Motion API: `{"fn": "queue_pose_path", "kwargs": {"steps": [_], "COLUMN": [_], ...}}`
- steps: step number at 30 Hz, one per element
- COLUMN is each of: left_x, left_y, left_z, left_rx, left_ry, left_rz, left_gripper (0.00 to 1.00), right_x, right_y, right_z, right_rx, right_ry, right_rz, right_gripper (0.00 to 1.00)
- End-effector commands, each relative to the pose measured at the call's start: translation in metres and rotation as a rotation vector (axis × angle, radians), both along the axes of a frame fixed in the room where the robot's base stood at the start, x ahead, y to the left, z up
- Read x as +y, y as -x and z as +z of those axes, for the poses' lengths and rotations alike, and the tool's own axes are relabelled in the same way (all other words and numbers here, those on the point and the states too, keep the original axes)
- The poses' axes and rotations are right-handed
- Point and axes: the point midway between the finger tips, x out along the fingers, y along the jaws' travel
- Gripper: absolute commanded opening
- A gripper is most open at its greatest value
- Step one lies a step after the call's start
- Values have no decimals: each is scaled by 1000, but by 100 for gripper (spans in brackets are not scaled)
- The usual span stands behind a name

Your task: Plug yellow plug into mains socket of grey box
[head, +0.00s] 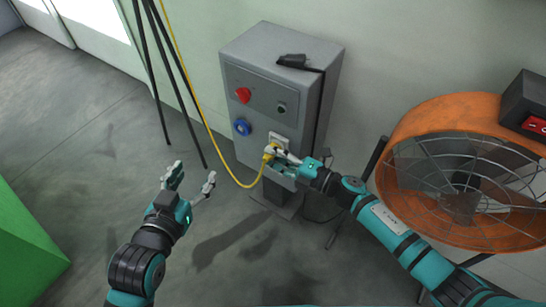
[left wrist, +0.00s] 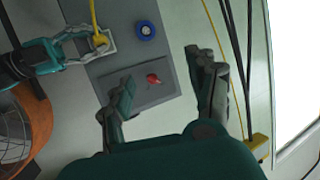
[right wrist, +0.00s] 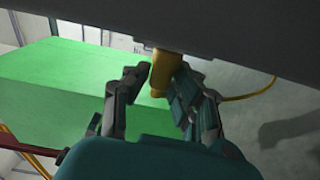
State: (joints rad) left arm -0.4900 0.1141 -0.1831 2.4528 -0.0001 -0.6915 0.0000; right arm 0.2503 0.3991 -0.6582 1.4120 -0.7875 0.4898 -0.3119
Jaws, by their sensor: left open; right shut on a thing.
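The grey box (head: 262,102) stands against the wall, with the light mains socket (head: 282,141) low on its front. The yellow plug (head: 268,153) is at the socket, its cable hanging in a loop. My right gripper (head: 276,158) is shut on the plug. In the right wrist view the plug (right wrist: 160,68) sits between its fingers, its far end against or very near the box face (right wrist: 235,22). How deep it sits is hidden. My left gripper (head: 192,176) is open and empty, left of the box; the plug (left wrist: 99,39) also shows in the left wrist view.
A red knob (head: 243,94) and a blue socket (head: 242,127) are on the box front. An orange fan (head: 408,130) stands close on the right. Dark tripod legs (head: 160,85) are left of the box, a green block (head: 25,240) at far left. Floor between is clear.

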Motion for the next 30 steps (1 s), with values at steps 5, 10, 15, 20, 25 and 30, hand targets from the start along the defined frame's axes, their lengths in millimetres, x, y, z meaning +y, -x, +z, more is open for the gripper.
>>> {"fn": "queue_pose_path", "kwargs": {"steps": [5, 10, 15, 20, 25, 30], "left_x": [-1, -2, -3, -3, -4, -4], "left_y": [-1, -2, -3, -2, -2, -1], "left_z": [3, 5, 8, 7, 5, 4], "left_rx": [-22, -41, -51, -48, -42, -39], "left_ry": [6, 11, 15, 15, 16, 16], "left_rz": [-2, -4, -5, -4, -5, -6], "left_gripper": [58, 58, 58, 58, 58, 58], "right_x": [-2, -4, -5, -4, -4, -14], "right_y": [-3, -5, -6, -6, -6, 0], "right_z": [0, 0, 0, 0, 0, -1], "right_rx": [-1, 0, 0, 0, 0, 2], "right_ry": [0, 0, 0, 0, 0, 1], "right_rz": [0, 0, -1, -1, 0, -1], "right_gripper": [0, 0, 37, 51, 51, 51]}}
